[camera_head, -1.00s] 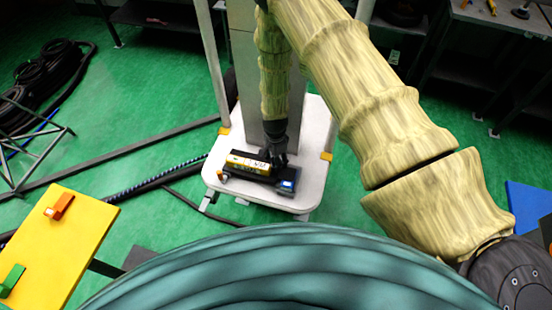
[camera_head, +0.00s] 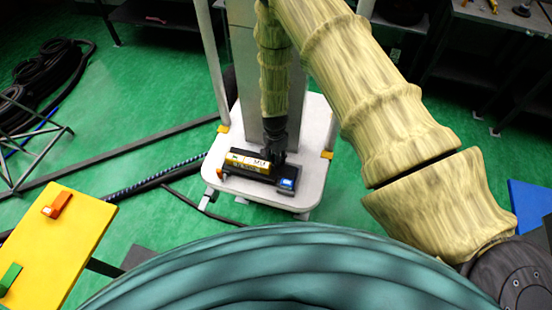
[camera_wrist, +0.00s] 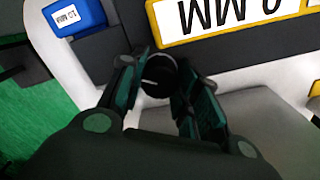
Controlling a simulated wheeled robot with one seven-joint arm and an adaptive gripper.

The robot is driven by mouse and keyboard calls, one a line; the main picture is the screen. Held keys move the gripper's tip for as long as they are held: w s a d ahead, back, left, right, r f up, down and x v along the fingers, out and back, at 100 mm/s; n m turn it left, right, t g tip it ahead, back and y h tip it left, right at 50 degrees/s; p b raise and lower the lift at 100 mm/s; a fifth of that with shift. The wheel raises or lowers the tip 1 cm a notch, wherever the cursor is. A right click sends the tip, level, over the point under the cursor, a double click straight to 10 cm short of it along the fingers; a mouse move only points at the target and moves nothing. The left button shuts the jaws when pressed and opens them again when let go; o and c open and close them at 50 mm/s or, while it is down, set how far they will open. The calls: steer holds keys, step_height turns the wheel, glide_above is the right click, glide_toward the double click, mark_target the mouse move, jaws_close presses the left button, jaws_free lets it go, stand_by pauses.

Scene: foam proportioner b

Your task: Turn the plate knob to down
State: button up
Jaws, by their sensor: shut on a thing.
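A dark device (camera_head: 262,179) sits on the white base and carries a yellow-framed white plate (camera_head: 247,164) with black lettering. The plate also shows at the top of the wrist view (camera_wrist: 232,16), where its lettering appears upside down. A round black knob (camera_wrist: 158,78) with a white mark stands at the plate's side, in the wrist view. My gripper (camera_head: 270,158) reaches down at the plate's right end. In the wrist view its two fingers (camera_wrist: 155,90) are closed around the knob, one on each side. Fingers hide the knob in the head view.
A blue labelled block (camera_head: 287,184) sits right of the plate; it also shows at upper left in the wrist view (camera_wrist: 74,17). A grey column (camera_head: 243,75) rises behind. A yellow panel (camera_head: 62,235) with small handles stands at lower left. Hoses cross the green floor.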

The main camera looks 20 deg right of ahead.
steer(key=n+b, duration=0.2)
steer(key=n, duration=0.1)
steer(key=shift+f, duration=0.1)
steer(key=n+b, duration=0.2)
steer(key=n, duration=0.2)
steer(key=shift+n, duration=0.4)
steer(key=o, duration=1)
steer(key=shift+r, duration=0.2)
steer(key=r, duration=1.2)
steer(key=shift+w+a, duration=0.1)
steer(key=shift+w, duration=0.15)
steer(key=shift+o, duration=0.3)
